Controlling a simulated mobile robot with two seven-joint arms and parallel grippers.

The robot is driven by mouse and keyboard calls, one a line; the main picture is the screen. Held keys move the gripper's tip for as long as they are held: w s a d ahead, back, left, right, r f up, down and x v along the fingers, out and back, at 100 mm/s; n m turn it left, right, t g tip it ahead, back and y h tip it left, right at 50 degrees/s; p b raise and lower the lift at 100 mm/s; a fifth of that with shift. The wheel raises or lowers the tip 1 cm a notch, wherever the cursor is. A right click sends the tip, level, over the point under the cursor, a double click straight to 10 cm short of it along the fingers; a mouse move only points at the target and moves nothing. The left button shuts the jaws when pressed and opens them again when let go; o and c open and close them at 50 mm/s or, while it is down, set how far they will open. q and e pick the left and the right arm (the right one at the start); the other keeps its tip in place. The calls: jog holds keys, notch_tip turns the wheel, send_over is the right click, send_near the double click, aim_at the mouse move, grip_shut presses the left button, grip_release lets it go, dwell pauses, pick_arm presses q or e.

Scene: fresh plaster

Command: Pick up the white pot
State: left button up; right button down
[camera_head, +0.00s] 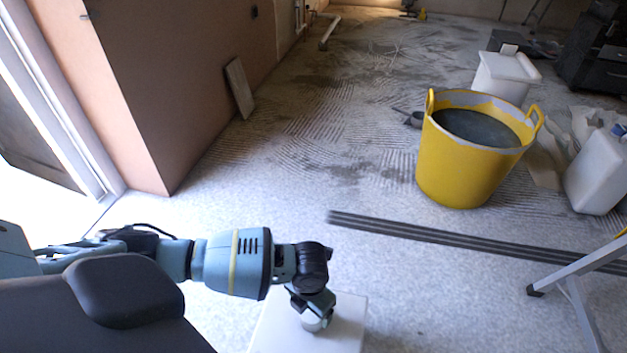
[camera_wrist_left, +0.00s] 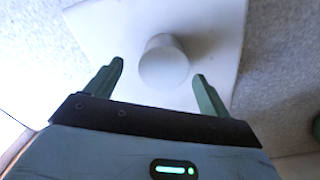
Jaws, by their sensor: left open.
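The white pot (camera_wrist_left: 164,62) stands on a white stand with a flat top (camera_wrist_left: 112,22) in the left wrist view. My left gripper (camera_wrist_left: 158,75) is open, with one green finger on each side of the pot's near part. I cannot tell whether the fingers touch it. In the head view, my left arm reaches in from the left, and the gripper (camera_head: 314,312) points down over the white stand (camera_head: 345,312). The pot (camera_head: 313,323) shows there as a small pale shape below the gripper, partly hidden. My right gripper is not in view.
A yellow tub (camera_head: 462,165) with grey contents stands at the right. Dark metal strips (camera_head: 430,233) lie on the floor before it. A stepladder leg (camera_head: 575,290) is at the lower right. A white container (camera_head: 598,172) stands at the far right. The middle floor is clear.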

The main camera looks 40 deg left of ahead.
aim_at(311, 315)
pick_arm(q)
jog(key=shift+d+f+b, duration=0.15)
jog(key=shift+f+b, duration=0.5)
jog(key=shift+f, duration=0.5)
jog(key=shift+d+f+b, duration=0.1)
jog(key=shift+f+b, duration=0.55)
jog(key=shift+f, duration=0.9)
jog(key=shift+r, duration=0.1)
jog(key=c, duration=1.1)
jog(key=shift+r, duration=0.1)
jog(key=shift+c, duration=0.2)
